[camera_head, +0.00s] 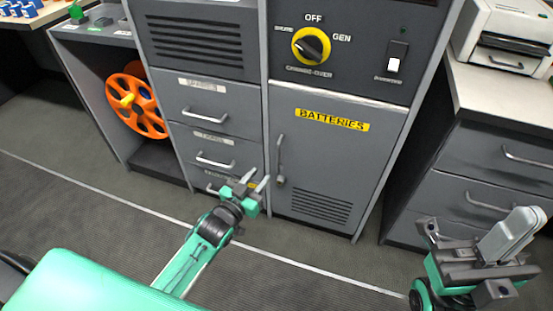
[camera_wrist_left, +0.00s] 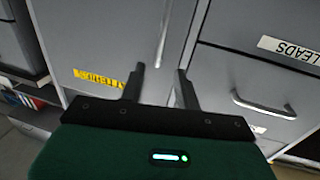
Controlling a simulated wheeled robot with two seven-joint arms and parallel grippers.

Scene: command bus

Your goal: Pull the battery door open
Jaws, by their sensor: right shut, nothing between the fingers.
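The grey battery door (camera_head: 330,160) with its yellow "BATTERIES" label (camera_head: 332,120) looks closed, flush with the cabinet front. Its vertical bar handle (camera_head: 281,160) is near the door's left edge. My left gripper (camera_head: 257,181) is open and empty, just left of the handle's lower end in the head view. In the left wrist view the open fingers (camera_wrist_left: 159,69) point toward the handle (camera_wrist_left: 164,38), which shows beyond and between the tips, not gripped. My right gripper (camera_head: 513,232) is shut and empty at the lower right, far from the door.
A change-over knob (camera_head: 311,45) sits above the door. An orange reel (camera_head: 136,104) is left. A drawer unit (camera_head: 480,185) stands right. Floor before the door is clear.

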